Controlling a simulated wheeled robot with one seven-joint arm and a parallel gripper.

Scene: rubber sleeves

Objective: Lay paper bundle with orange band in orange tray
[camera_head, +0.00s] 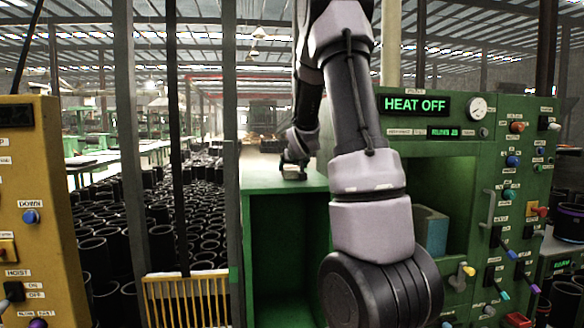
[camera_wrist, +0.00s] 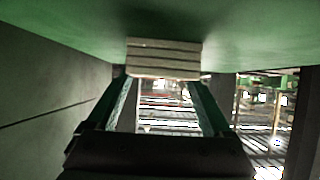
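My gripper (camera_head: 293,168) is low over the green cabinet top (camera_head: 262,172) in the head view, partly hidden behind my arm. In the wrist view, the two dark fingers of my gripper (camera_wrist: 158,82) stand apart. A pale, layered block (camera_wrist: 164,58) with dark lines lies at their tips, against the green surface. It may be a paper bundle, but I see no orange band on it. Whether the fingers press on its sides or only flank it, I cannot tell. I see no orange tray in either view; my arm hides part of the cabinet.
A green control panel (camera_head: 470,190) with knobs and levers stands at the right. A blue-grey block (camera_head: 432,232) sits in its recess. A yellow panel (camera_head: 40,220) stands at the left. Several black cylinders (camera_head: 160,245) cover the floor behind a yellow rail (camera_head: 186,298).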

